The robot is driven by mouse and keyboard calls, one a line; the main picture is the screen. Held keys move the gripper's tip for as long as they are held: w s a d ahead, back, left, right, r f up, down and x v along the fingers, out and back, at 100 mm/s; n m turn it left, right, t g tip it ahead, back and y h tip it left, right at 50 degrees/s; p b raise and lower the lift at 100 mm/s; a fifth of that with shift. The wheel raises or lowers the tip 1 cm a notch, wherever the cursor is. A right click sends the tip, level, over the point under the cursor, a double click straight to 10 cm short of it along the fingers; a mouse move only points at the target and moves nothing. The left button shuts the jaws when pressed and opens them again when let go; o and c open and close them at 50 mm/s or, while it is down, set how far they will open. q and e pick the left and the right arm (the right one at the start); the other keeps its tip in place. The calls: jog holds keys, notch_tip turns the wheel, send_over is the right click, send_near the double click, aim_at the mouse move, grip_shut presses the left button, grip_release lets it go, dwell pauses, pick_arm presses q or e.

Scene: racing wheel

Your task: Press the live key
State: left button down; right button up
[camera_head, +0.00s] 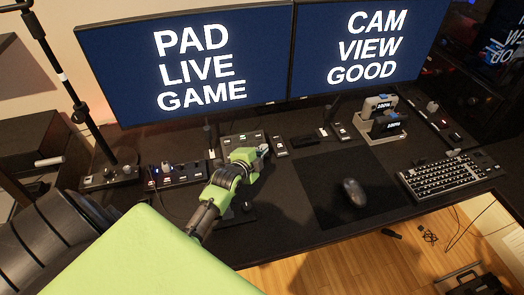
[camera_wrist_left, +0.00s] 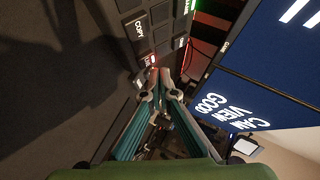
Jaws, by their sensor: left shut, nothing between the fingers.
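My left gripper (camera_head: 263,150) reaches in from the left over the black desk, its tips at a panel of keys (camera_head: 238,140) below the left monitor. In the left wrist view the gripper (camera_wrist_left: 164,78) is shut and empty, with its fingertips together close to a dark key panel (camera_wrist_left: 160,22). A small key with a red light (camera_wrist_left: 151,60) lies just beyond the tips, and a key marked COPY (camera_wrist_left: 139,28) is farther up. I cannot read a live label on any key, nor tell whether the tips touch one. My right gripper is in neither view.
Two monitors (camera_head: 190,60) stand behind the desk. A control box with knobs (camera_head: 178,172) is left of the gripper. A mouse (camera_head: 354,192) lies on the mat, with a keyboard (camera_head: 450,174) farther right. Small devices on a stand (camera_head: 383,118) are at the back right.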

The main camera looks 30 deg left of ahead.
pick_arm(q)
jog(key=shift+f, duration=0.15)
dwell(0.4)
jog(key=shift+w+a+f, duration=0.15)
jog(key=shift+f, duration=0.1)
jog(key=shift+w+a+f+b, duration=0.1)
jog(key=shift+a+f+b, duration=0.1)
jog(key=shift+f+b, duration=0.25)
dwell(0.7)
jog(key=shift+r, duration=0.2)
jog(key=shift+s+d+r+p, duration=0.2)
jog(key=shift+r+p, duration=0.15)
jog(key=shift+p, duration=0.15)
jog(key=shift+s+d+r+p, duration=0.15)
jog(key=shift+r+p, duration=0.15)
jog(key=shift+p, duration=0.2)
jog(key=shift+d+r+p, duration=0.2)
jog(key=shift+r+p, duration=0.4)
jog(key=shift+p, duration=0.15)
jog(key=r+p, duration=0.1)
jog(key=s+d+r+p, duration=0.1)
jog(key=r+p, duration=0.1)
jog(key=p, duration=0.1)
jog(key=shift+s+d, duration=0.25)
